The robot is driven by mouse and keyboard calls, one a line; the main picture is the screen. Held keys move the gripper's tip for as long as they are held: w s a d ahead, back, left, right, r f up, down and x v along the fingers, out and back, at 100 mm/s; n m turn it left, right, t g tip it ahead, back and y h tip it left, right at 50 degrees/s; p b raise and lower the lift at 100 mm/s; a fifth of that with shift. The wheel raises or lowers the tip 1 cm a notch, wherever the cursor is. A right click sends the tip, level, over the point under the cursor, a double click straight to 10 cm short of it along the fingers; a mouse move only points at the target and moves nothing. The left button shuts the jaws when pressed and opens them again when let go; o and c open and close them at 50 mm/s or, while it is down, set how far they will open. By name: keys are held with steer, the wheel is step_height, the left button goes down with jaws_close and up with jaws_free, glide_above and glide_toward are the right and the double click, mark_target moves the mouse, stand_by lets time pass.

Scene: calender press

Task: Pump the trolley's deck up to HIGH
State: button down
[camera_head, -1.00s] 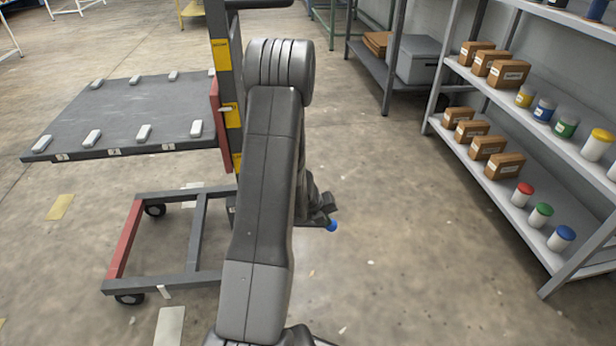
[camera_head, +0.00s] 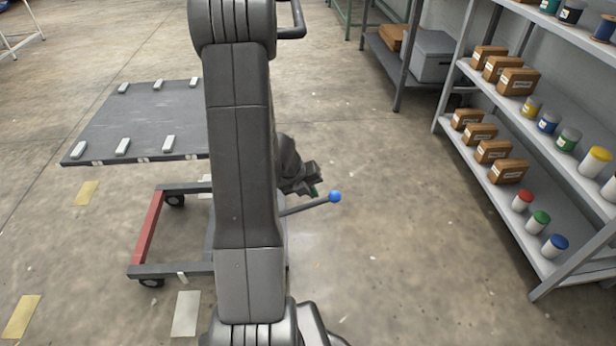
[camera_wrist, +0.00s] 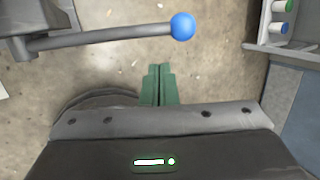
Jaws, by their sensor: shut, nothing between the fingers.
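The trolley's dark deck (camera_head: 140,122) stands well above its grey and red base frame (camera_head: 146,235), at left in the head view. My arm hides the mast and any height marks on it. The pump lever (camera_head: 305,207) sticks out to the right, slightly upward, and ends in a blue knob (camera_head: 334,197). My gripper (camera_head: 314,191) is just above the lever in the picture, left of the knob. In the wrist view the green fingers (camera_wrist: 159,72) are shut and empty, apart from the lever (camera_wrist: 100,37) and knob (camera_wrist: 182,26).
A grey shelf rack (camera_head: 500,205) with boxes and jars stands at right. A grey bin (camera_head: 430,58) sits on another rack behind. The floor between lever and rack is clear. Pale and yellow floor patches (camera_head: 186,314) lie near the trolley.

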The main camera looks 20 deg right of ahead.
steer(key=p+v, duration=0.1)
steer(key=v, duration=0.2)
steer(key=shift+d, duration=0.15)
stand_by(0.7)
